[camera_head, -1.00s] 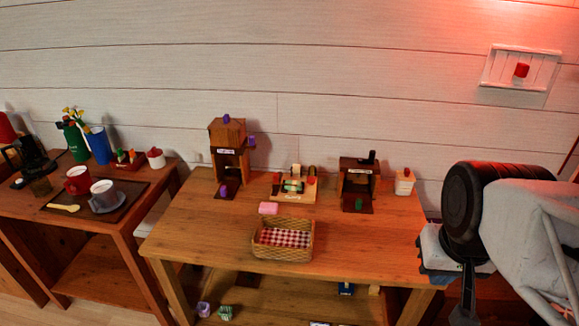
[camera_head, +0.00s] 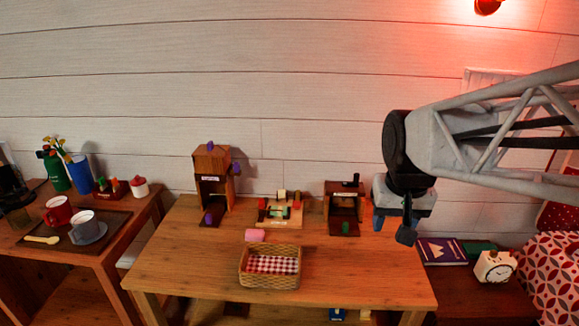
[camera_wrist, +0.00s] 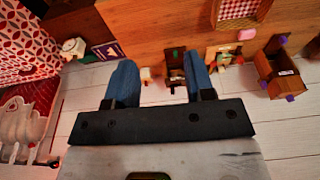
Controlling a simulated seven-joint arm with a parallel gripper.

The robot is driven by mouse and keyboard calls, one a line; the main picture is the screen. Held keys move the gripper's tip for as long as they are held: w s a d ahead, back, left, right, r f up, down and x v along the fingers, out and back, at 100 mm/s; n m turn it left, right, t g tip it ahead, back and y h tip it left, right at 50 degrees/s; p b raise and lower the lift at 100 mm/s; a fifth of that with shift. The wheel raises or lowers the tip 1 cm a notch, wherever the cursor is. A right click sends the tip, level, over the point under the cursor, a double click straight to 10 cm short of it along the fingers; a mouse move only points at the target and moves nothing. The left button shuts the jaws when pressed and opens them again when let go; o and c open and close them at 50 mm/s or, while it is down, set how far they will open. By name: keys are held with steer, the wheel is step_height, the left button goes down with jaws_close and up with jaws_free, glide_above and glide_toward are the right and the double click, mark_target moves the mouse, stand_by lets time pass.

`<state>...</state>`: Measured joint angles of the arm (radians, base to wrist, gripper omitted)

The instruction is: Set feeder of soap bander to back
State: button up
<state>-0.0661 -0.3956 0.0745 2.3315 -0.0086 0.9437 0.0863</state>
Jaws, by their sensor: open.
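Three small wooden devices stand along the back of the wooden table (camera_head: 200,262); their labels are too small to read, so I cannot tell for sure which is the soap bander. The low middle device (camera_head: 280,210) carries red, green and pale parts. The tall left device (camera_head: 212,178) has purple knobs. The right device (camera_head: 343,205) is dark, with a black part on top and a green knob in front. A pink block (camera_head: 255,235) lies behind the basket. My gripper (camera_head: 393,228) is open and empty, above the table's right end; its blue fingers show in the wrist view (camera_wrist: 160,82).
A wicker basket (camera_head: 268,282) with a checked lining stands at the table's front. A clock (camera_head: 495,267) and books (camera_head: 443,251) lie right of the table. A side table with mugs (camera_head: 58,212) stands left. The table's front right is clear.

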steer(key=w+a, duration=0.3)
steer(key=w, duration=0.5)
steer(key=w+a, duration=0.3)
steer(key=w, duration=0.5)
steer(key=g, duration=0.2)
glide_above(261, 200)
steer(key=f, duration=2.4)
steer(key=shift+d+f, duration=0.25)
steer(key=shift+f, duration=0.1)
steer(key=shift+w+a+f, duration=0.15)
steer(key=shift+a+f, duration=0.1)
steer(key=shift+f, duration=0.1)
steer(key=shift+f, duration=3.8)
jaws_close()
